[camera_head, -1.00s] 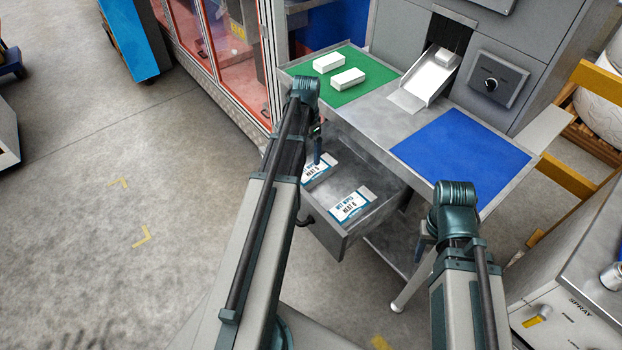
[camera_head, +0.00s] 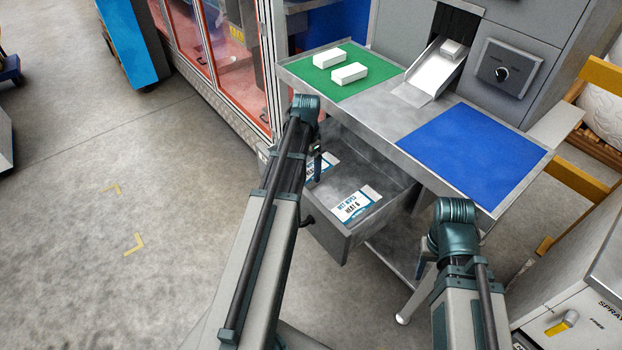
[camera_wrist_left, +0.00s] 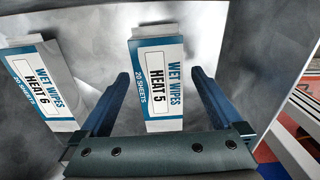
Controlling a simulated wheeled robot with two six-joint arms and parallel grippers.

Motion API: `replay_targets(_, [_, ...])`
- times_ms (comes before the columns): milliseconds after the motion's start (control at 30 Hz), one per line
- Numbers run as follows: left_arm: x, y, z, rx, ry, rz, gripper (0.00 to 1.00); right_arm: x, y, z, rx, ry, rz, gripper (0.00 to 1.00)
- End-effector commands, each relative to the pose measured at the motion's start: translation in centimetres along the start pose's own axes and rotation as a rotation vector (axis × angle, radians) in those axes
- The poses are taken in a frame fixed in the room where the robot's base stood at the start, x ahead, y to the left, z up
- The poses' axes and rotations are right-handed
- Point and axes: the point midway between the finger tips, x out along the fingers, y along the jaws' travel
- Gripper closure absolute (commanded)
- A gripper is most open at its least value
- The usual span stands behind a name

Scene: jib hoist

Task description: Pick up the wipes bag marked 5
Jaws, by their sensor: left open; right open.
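The wipes bag marked 5 (camera_wrist_left: 158,84) is a flat white and blue pack reading "WET WIPES HEAT 5, 20 SHEETS". In the left wrist view it lies between the two fingers of my left gripper (camera_wrist_left: 162,95), which is open and empty. In the head view my left gripper (camera_head: 317,165) hangs over the open drawer (camera_head: 330,240), partly hiding this bag (camera_head: 330,164). A second bag marked 6 (camera_head: 352,205) lies in the drawer nearer the front; it also shows in the left wrist view (camera_wrist_left: 42,84). My right gripper (camera_head: 424,258) is mostly hidden behind its wrist, apart from the bags.
Above the drawer is a metal table with a green mat (camera_head: 340,88) bearing two white boxes (camera_head: 349,73) and a blue mat (camera_head: 470,150). A white chute (camera_head: 440,68) comes down to it. A grey spray cabinet (camera_head: 570,300) stands at right. The floor at left is clear.

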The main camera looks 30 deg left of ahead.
Motion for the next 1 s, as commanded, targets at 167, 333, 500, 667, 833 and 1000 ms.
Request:
replay_targets(167, [2.9,0.2,0.2,0.0,0.0,0.0,0.0,2.9,-0.3,-0.2,0.0,0.0,0.0,0.5])
replay_targets(333, [3.6,0.2,0.2,0.0,0.0,0.0,0.0,3.6,-0.3,-0.2,0.0,0.0,0.0,0.5])
replay_targets(500, [3.4,0.2,0.2,0.0,0.0,0.0,0.0,3.4,-0.3,-0.2,0.0,0.0,0.0,0.5])
replay_targets(667, [3.4,0.2,0.2,0.0,0.0,0.0,0.23,3.4,-0.3,-0.2,0.0,0.0,0.0,0.5])
replay_targets(833, [3.4,0.2,0.2,0.0,0.0,0.0,0.54,3.4,-0.3,-0.2,0.0,0.0,0.0,0.5])
replay_targets(1000, [3.4,0.2,0.2,0.0,0.0,0.0,0.72,3.4,-0.3,-0.2,0.0,0.0,0.0,0.5])
